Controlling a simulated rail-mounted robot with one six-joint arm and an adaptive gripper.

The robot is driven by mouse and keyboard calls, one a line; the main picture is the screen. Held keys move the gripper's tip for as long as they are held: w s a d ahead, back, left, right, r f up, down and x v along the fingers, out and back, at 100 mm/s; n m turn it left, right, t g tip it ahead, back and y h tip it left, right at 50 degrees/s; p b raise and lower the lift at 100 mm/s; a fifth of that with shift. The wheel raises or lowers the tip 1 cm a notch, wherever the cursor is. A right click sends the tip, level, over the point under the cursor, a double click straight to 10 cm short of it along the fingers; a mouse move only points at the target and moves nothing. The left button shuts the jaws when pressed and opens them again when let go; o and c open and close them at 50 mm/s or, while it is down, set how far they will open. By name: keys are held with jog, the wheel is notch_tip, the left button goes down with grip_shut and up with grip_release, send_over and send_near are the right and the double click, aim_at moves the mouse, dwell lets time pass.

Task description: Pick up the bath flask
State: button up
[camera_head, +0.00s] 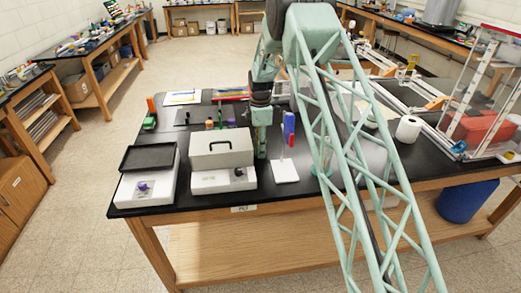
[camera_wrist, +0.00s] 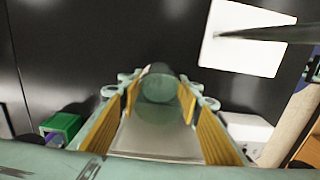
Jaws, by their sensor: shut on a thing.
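My gripper (camera_wrist: 159,108) shows in the wrist view with its yellow-padded fingers on either side of the bath flask (camera_wrist: 158,84). The flask is clear greenish glass with a round end facing away from the camera, and the fingers are shut on it. The black bench top shows past it; I cannot tell how far the flask is from the bench. In the head view my gripper (camera_head: 262,148) is low over the bench, right of the grey box, and the flask cannot be made out there.
A stand with a white base (camera_head: 285,171) is close on the right; its base also shows in the wrist view (camera_wrist: 245,42). A grey lidded box (camera_head: 221,148) stands on the left, beside a black tray (camera_head: 148,156). A paper roll (camera_head: 408,129) and a frame are farther right.

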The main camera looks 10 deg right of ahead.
jog(key=shift+r, duration=0.25)
notch_tip(320, 180, up, 17)
dwell(1.7)
jog(key=shift+r, duration=0.1)
dwell(0.4)
dwell(0.7)
jog(key=s+f+m+b, duration=0.3)
jog(key=s+f+m, duration=0.2)
jog(key=s+m, duration=0.3)
jog(key=s+f+m+b, duration=0.4)
jog(key=s+m, duration=0.5)
jog(key=s, duration=0.5)
jog(key=shift+f, duration=0.4)
jog(key=shift+w+r, duration=0.1)
jog(key=shift+r, duration=0.05)
dwell(1.0)
